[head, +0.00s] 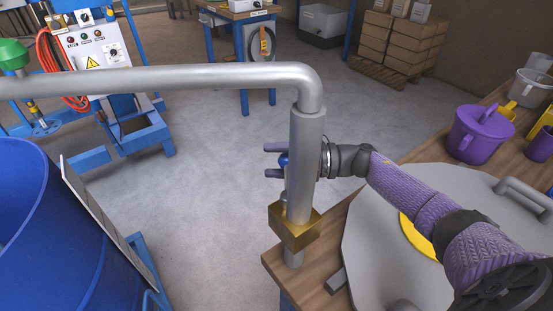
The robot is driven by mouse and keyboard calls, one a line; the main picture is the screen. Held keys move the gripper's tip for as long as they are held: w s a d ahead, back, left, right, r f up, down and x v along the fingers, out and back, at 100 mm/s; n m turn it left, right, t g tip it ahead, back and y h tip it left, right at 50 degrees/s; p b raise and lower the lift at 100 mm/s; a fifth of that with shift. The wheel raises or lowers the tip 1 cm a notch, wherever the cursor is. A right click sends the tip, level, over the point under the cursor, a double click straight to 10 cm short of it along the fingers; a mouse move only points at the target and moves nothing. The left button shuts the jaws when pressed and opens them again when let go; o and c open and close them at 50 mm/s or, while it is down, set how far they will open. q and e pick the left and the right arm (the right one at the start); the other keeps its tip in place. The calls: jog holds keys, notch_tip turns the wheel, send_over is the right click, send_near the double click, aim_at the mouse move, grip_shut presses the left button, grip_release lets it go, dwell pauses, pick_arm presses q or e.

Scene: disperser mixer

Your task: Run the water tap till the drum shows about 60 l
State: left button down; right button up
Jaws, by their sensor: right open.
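The grey water pipe (305,150) rises from a brass block (295,228) at the bench edge and bends left towards the blue drum (40,215). A small blue part (284,160), perhaps the tap's handle, shows just left of the upright pipe. My right gripper (273,160) reaches behind the pipe from the right. Its two purple fingers are open, one above and one below the blue part; I cannot tell whether they touch it. The pipe hides the gripper's middle. A pale strip (105,220) stands at the drum's right side; no reading is legible. The pipe's outlet and water are out of view.
The wooden bench (345,200) carries a large grey round lid (380,250), a purple jug (480,133) and a grey bucket (530,88). A blue machine with a control panel (95,50) stands back left. Grey floor lies clear between.

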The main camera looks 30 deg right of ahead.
grip_shut()
dwell(1.1)
jog(key=shift+f, duration=0.1)
